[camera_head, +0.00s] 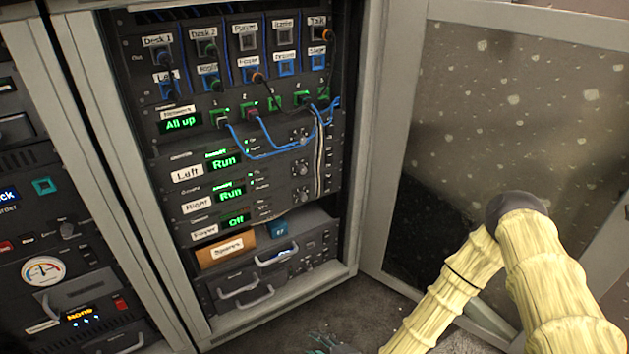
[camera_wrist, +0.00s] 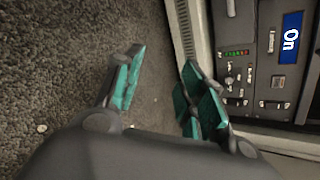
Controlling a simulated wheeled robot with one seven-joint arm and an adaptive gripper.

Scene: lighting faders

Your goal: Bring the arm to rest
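My arm (camera_head: 530,265), in a pale yellow ribbed cover, bends at the right of the head view in front of the open rack door. My gripper (camera_head: 325,343) shows only in part at the bottom edge of the head view, low over the floor in front of the rack. In the wrist view my gripper (camera_wrist: 160,95) has its teal-padded fingers wide apart. Between them is only grey carpet and the rack's pale base edge. It holds nothing and touches nothing that I can see.
The open equipment rack (camera_head: 350,235) has patch cables, "Run" displays and a "Spares" box (camera_head: 226,249). Its door (camera_head: 395,110) stands open at right. A second rack (camera_head: 60,230) is at left. A blue "On" display (camera_wrist: 290,38) shows in the wrist view.

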